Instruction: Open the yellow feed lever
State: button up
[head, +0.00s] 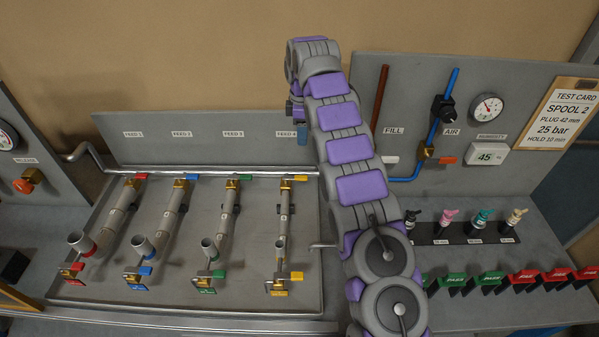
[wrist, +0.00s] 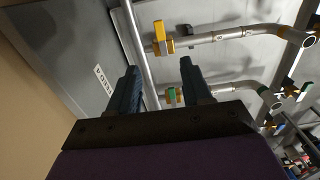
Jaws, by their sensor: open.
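The yellow feed lever (head: 300,178) sits at the back end of the rightmost pipe, below the FEED 4 label. Its handle lies crosswise to that pipe. The yellow lever also shows in the wrist view (wrist: 163,38), beyond and between my fingertips. My gripper (wrist: 158,65) is open and empty, with its two dark fingers apart. In the head view, my gripper (head: 302,138) is partly hidden by my arm, in front of the back panel and above the lever. No contact with the lever shows.
The green feed lever (head: 238,177) is on the neighbouring pipe, left of the yellow one. Another yellow lever (head: 297,277) is at that pipe's front end. A metal rail pipe (head: 200,168) runs along the back. The panel (head: 220,150) stands close behind.

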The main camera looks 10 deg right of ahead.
aim_at(302, 176)
notch_tip(302, 176, down, 18)
jog(key=b, duration=0.5)
jog(key=shift+r+b, duration=0.15)
jog(key=shift+b, duration=0.2)
jog(key=shift+w, duration=0.1)
grip_shut()
dwell(0.5)
